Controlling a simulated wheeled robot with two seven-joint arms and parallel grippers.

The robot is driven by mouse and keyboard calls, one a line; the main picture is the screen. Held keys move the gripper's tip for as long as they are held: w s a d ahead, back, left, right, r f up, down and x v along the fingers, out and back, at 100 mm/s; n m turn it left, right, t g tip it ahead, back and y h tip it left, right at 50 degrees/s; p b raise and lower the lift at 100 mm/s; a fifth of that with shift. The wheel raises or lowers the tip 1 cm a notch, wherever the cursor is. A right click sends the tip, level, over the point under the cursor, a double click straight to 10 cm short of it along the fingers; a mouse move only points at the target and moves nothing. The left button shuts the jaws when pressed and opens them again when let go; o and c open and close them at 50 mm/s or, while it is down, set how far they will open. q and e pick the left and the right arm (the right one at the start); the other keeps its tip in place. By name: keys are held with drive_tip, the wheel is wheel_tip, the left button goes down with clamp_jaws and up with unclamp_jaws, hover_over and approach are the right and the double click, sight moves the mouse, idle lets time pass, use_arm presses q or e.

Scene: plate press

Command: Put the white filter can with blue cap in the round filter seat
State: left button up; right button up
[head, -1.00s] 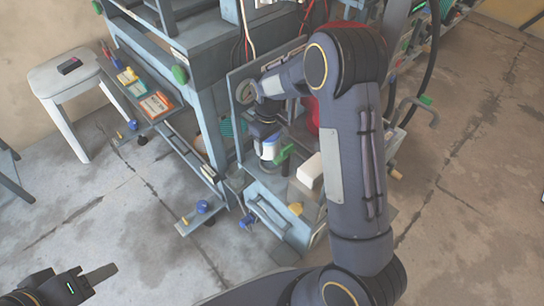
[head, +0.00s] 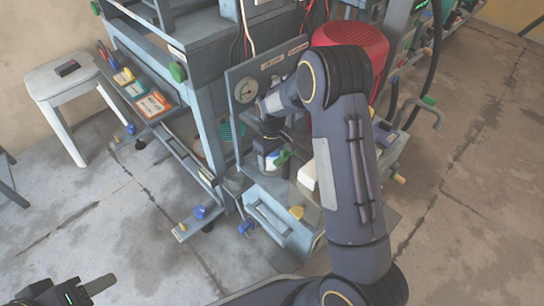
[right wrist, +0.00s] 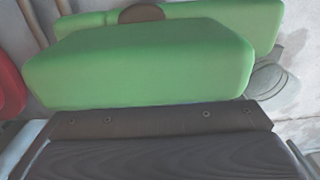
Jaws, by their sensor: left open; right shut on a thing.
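The white filter can (head: 267,161) is at the front of the blue-grey machine in the head view, below my right gripper (head: 269,140). The gripper is shut on its upper part. Its cap is mostly hidden by the fingers, and the seat under it cannot be made out. In the right wrist view, a dark finger edge spans the bottom, and the can is not clearly visible. My left gripper (head: 88,292) is open and empty at the lower left, far from the machine.
A white block (head: 307,175) is to the right. A gauge (head: 246,90) sits on the panel behind. A red motor housing (head: 352,48) stands behind my arm.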

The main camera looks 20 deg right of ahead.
drive_tip(key=o, duration=1.1)
drive_tip(key=shift+f, duration=0.1)
wheel_tip(320, 180, up, 12)
drive_tip(key=p, duration=0.5)
drive_tip(key=shift+r, duration=0.2)
